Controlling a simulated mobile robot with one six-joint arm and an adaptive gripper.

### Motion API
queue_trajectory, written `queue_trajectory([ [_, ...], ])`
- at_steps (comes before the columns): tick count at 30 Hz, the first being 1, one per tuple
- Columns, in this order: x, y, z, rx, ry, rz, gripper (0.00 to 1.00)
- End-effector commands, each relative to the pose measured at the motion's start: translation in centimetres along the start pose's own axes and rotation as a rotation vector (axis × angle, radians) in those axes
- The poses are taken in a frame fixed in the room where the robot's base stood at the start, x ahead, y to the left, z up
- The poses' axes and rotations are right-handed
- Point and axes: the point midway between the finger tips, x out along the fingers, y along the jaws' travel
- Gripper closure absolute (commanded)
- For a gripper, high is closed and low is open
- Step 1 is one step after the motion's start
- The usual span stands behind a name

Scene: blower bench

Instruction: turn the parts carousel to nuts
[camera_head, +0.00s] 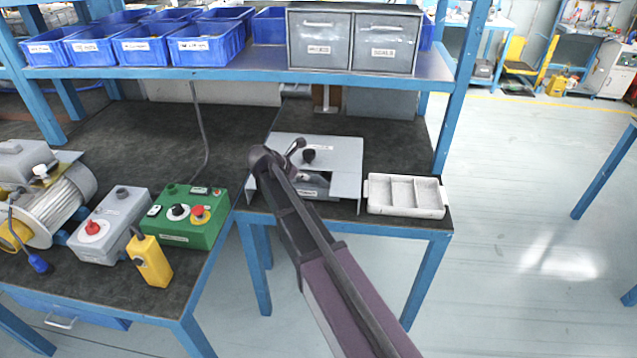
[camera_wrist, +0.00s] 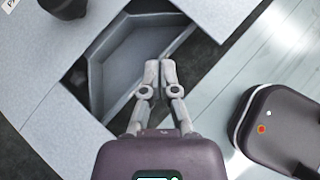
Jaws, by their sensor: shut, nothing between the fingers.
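The parts carousel is a light grey housing (camera_head: 344,150) on the right part of the bench in the head view. A dark round knob (camera_head: 309,156) stands on its top, and this knob also shows at the upper left of the wrist view (camera_wrist: 66,6). An opening in the housing shows a grey angled compartment (camera_wrist: 128,58) that looks empty. Labels on the housing are too small to read. My gripper (camera_wrist: 160,64) is shut and empty, its fingertips over the compartment opening and apart from the knob. In the head view my arm covers part of the housing's left side.
A white three-compartment tray (camera_head: 405,210) sits right of the carousel, by the bench edge. A green control box (camera_head: 188,236), grey box (camera_head: 112,243) and yellow pendant (camera_head: 152,263) stand left. Blue bins (camera_head: 205,50) and grey drawers (camera_head: 352,42) fill the shelf above.

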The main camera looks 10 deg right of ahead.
Motion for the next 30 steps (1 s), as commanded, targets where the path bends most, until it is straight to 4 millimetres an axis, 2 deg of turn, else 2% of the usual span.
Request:
queue_trajectory([
  [11, 1.9, 0.0, -0.1, 0.003, 0.001, -0.001, 1.0],
  [30, 8.8, 0.0, -0.1, 0.003, 0.002, -0.002, 1.0],
])
